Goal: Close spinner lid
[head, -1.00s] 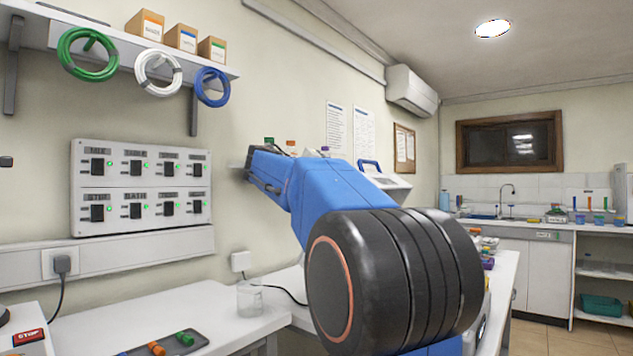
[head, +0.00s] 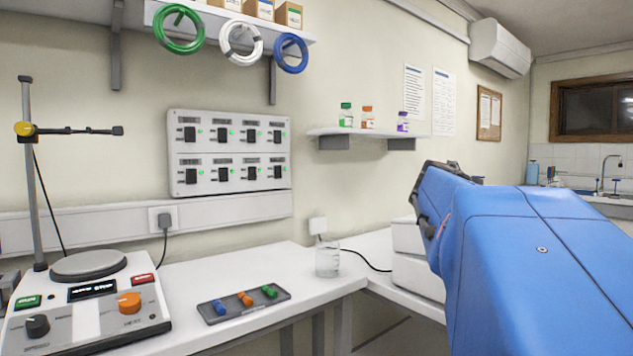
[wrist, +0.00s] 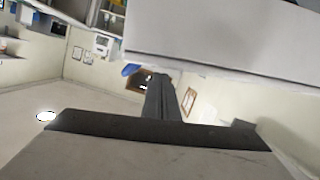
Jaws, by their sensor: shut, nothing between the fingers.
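The spinner is mostly hidden behind my blue arm in the head view. A white stacked housing (head: 412,265), which may be part of it, shows at the arm's left edge. Its lid cannot be made out there. In the wrist view, my gripper (wrist: 158,82) is shut, with nothing seen between the fingers. A large pale panel (wrist: 225,35) fills the upper right of that view, close to the fingers. I cannot tell whether it is the spinner lid, or whether the fingers touch it.
A hotplate stirrer (head: 88,300) with a stand is at left. A tray (head: 245,306) of small coloured parts and a glass beaker (head: 327,258) are on the bench. A wall shelf (head: 365,132) holds several small bottles.

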